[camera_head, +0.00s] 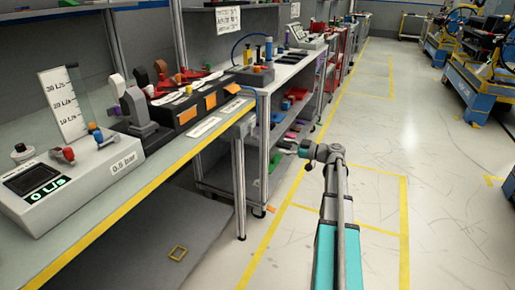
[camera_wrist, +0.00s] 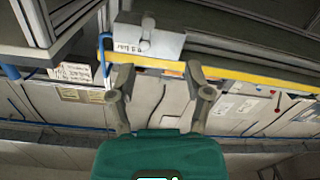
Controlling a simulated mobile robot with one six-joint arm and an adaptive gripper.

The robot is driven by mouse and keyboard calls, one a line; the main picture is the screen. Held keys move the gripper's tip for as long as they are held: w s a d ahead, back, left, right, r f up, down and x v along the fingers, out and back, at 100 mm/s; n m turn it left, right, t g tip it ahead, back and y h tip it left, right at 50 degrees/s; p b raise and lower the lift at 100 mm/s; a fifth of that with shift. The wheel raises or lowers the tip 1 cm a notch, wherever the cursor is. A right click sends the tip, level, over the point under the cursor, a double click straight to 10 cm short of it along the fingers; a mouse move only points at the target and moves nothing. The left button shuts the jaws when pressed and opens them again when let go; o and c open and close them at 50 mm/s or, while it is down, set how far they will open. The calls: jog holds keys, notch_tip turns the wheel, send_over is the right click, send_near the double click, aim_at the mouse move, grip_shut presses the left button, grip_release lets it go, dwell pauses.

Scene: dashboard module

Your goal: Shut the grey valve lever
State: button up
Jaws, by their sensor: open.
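A grey lever (camera_head: 135,102) stands tilted on a dark grey block on the left workbench in the head view. It is in a row with a white lever (camera_head: 117,85) and other coloured levers. My gripper (camera_head: 288,147) is out over the aisle, right of the bench and well apart from the levers. In the wrist view my gripper (camera_wrist: 157,80) has its two fingers spread with nothing between them. I cannot make out the grey lever in the wrist view.
A grey meter box (camera_head: 68,180) with a display reading 0 L/s sits at the near left. The workbench (camera_head: 118,212) has a yellow front edge. A shelf rack (camera_head: 285,125) stands beyond it. The floor to the right (camera_head: 430,210) is free.

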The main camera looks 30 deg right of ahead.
aim_at(257, 138)
jog(key=shift+s+d+t, duration=0.1)
jog(key=shift+d+t, duration=0.2)
jog(key=shift+d, duration=0.65)
jog(key=shift+a, duration=0.1)
jog(key=x, duration=1.3)
jog(key=shift+w+a, duration=0.2)
jog(key=shift+w, duration=0.1)
grip_shut()
